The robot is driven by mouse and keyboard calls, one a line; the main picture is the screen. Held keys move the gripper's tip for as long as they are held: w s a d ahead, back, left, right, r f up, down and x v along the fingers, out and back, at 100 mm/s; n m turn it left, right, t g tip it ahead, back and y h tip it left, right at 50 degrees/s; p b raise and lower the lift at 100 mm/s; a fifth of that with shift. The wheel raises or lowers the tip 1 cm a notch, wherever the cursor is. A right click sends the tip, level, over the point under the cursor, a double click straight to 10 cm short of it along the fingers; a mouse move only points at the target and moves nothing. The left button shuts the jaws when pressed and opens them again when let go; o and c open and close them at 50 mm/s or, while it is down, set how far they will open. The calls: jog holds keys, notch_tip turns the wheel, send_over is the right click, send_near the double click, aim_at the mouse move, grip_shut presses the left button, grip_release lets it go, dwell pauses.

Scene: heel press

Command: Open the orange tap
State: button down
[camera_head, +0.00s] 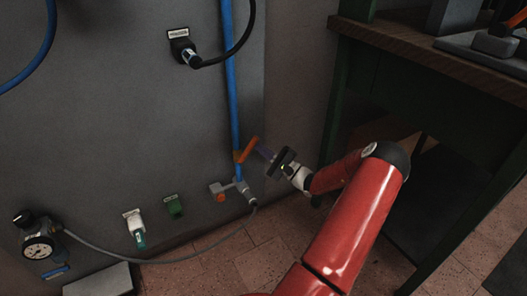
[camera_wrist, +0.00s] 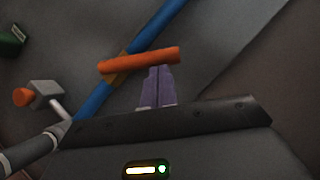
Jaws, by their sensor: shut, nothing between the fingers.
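The orange tap handle (camera_head: 247,150) sits on a blue vertical pipe (camera_head: 232,90) low on the grey wall. In the wrist view the handle (camera_wrist: 140,60) is an orange bar lying across the blue pipe (camera_wrist: 155,28), tilted slightly up to the right. My gripper (camera_head: 262,152) is just right of the handle in the head view. In the wrist view its purple fingers (camera_wrist: 157,70) are shut together, with nothing between them. Their tips are right by the lower edge of the handle's right half; I cannot tell whether they touch it.
A grey fitting with an orange knob (camera_wrist: 22,97) branches off left below the tap. A pressure gauge (camera_head: 39,247) and a grey hose (camera_head: 180,259) are at lower left. A black cable plug (camera_head: 184,50) is above. A wooden-topped workbench (camera_head: 420,50) stands at right.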

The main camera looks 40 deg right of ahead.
jog(key=n, duration=0.1)
jog(key=a+r+n+g, duration=0.1)
jog(key=r+n+g+y, duration=0.1)
jog(key=n, duration=0.1)
jog(key=shift+w+a, duration=0.2)
jog(key=shift+a, duration=0.05)
jog(key=shift+w+a+r+n+g+h+b, duration=0.15)
jog(key=shift+a+r+n+g+b, duration=0.35)
jog(key=shift+n, duration=0.45)
jog(key=shift+w+a+r+n+g+h+b, duration=0.15)
jog(key=shift+a+r+n+g+b, duration=0.1)
jog(key=shift+a+n+g, duration=0.55)
jog(key=shift+d+n, duration=0.2)
jog(key=shift+n, duration=0.05)
